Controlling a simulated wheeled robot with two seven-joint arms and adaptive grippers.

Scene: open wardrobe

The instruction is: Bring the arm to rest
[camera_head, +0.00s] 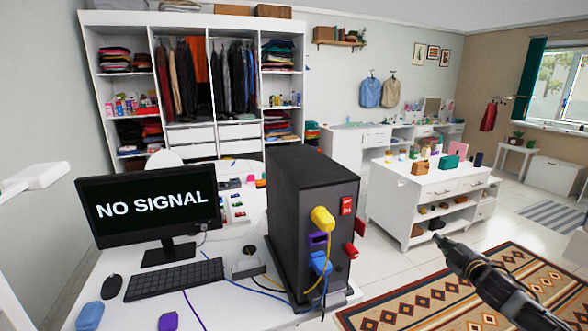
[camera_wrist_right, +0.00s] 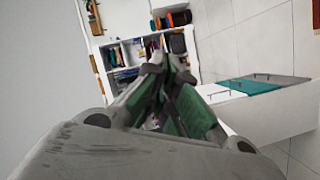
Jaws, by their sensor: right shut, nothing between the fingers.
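My right gripper (camera_head: 438,240) is at the lower right of the head view, with its arm coming in from the right edge. It is above the floor and patterned rug, in front of the white island. Its fingers are together and empty. In the right wrist view, the gripper's fingers (camera_wrist_right: 165,65) meet near the picture's middle, with nothing between them. My left gripper is not in the head view.
A desk (camera_head: 120,262) in front holds a monitor (camera_head: 150,207), a keyboard (camera_head: 174,279) and a black computer tower (camera_head: 300,200) with coloured plugs. A white island (camera_head: 408,195) with small items stands beyond. The rug (camera_head: 440,298) area is clear. An open wardrobe (camera_head: 93,60) stands behind.

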